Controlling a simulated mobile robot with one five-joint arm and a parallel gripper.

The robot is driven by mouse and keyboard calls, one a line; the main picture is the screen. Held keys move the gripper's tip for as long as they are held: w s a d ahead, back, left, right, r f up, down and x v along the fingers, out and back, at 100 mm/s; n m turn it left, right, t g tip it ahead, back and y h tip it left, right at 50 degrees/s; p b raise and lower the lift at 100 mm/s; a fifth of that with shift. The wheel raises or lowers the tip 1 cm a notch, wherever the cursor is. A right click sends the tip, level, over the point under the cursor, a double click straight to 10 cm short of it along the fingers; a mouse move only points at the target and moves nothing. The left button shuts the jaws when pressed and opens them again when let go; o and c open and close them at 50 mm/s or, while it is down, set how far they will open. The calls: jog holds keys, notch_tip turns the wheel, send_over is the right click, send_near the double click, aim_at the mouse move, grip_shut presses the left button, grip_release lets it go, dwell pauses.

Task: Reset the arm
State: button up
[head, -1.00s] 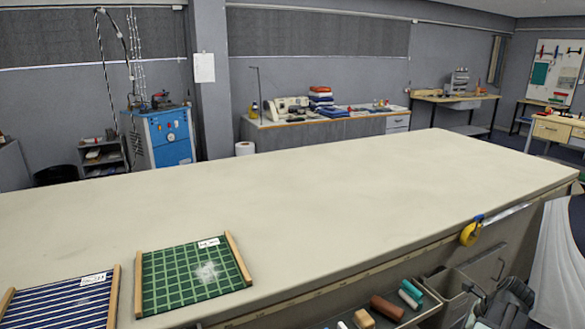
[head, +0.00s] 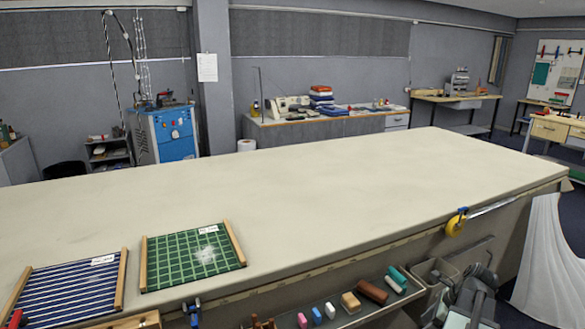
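My arm (head: 468,298) shows as a dark grey and black shape at the lower right, in front of the table's front side. It is folded low beside the bins there. Its end is small and partly cut off by the bottom of the picture, so I cannot make out the fingertips or whether anything is between them. The long cream cloth table (head: 300,190) fills the middle of the view, and the arm is below its top.
A green checked cloth panel (head: 180,262) and a blue striped panel (head: 68,292) lie at the table's near left. A yellow tape roll (head: 455,224) hangs on the front edge. A tray of small coloured pieces (head: 345,308) sits below. The rest of the tabletop is clear.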

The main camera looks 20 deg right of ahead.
jog(key=w+a+r+n+g+y+p, duration=0.15)
jog(key=w+a+n, duration=0.25)
jog(key=w+a, duration=0.65)
jog(key=w+a+r+n+g+h+p, duration=0.1)
jog(key=w+a+n+p, duration=0.15)
jog(key=w+a, duration=0.8)
jog(key=s+a+r+n+h+p, duration=0.1)
jog(key=a+n, duration=1)
jog(key=a, duration=0.2)
jog(key=s+a+n+g+h, duration=0.1)
jog(key=a+n+h, duration=0.1)
jog(key=a+n, duration=1)
jog(key=shift+s+a+r+p, duration=0.3)
jog(key=shift+a+r+p, duration=0.05)
jog(key=shift+p, duration=0.05)
jog(key=shift+g, duration=0.25)
